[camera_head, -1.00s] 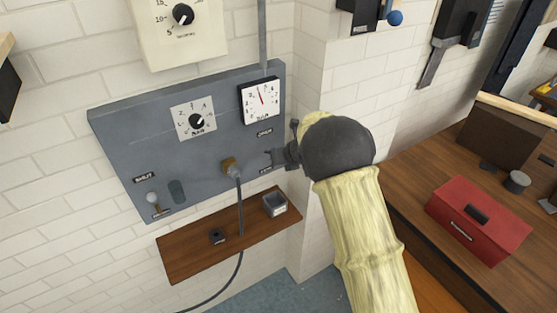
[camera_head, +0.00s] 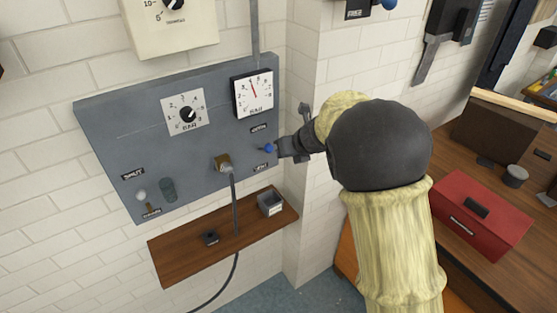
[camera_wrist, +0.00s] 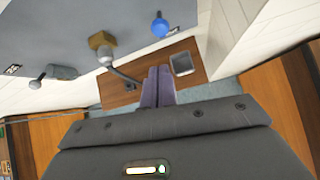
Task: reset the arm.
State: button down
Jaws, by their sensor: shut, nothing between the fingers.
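My gripper (camera_head: 283,150) is in front of the right part of the grey wall panel (camera_head: 110,125), close to a blue knob (camera_head: 268,148) at the panel's right edge. In the wrist view my gripper's two fingers (camera_wrist: 158,86) are together with nothing between them. The blue knob also shows in the wrist view (camera_wrist: 159,26), beyond the fingertips and apart from them. My arm reaches in from the lower right of the head view and hides part of the wall corner.
A brass fitting with a hose (camera_head: 222,162) sticks out of the panel. A brown shelf (camera_head: 175,262) below it bears a small grey tray (camera_head: 271,203). A lever with a pale knob (camera_head: 141,196) is at the lower left. A red toolbox (camera_head: 480,215) stands on the right bench.

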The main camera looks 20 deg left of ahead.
jog(key=s+d+r+m+t+h, duration=0.2)
jog(key=d+m+t+h, duration=0.25)
jog(key=d+m, duration=1.9)
jog(key=s+d+f+m+g, duration=0.2)
jog(key=s+d+m, duration=0.1)
jog(key=s+m, duration=0.4)
jog(key=s+d+f+m+g+h, duration=0.1)
jog(key=s+d+f+m+g, duration=0.1)
jog(key=s+m, duration=0.5)
jog(key=s+d+f+m+g+h, duration=0.1)
jog(key=s+d+f+m+g, duration=0.1)
jog(key=s+d+m, duration=0.3)
jog(key=s+m+g, duration=0.1)
jog(key=s+m, duration=0.1)
jog(key=shift+s+f, duration=0.25)
jog(key=shift+s, duration=0.1)
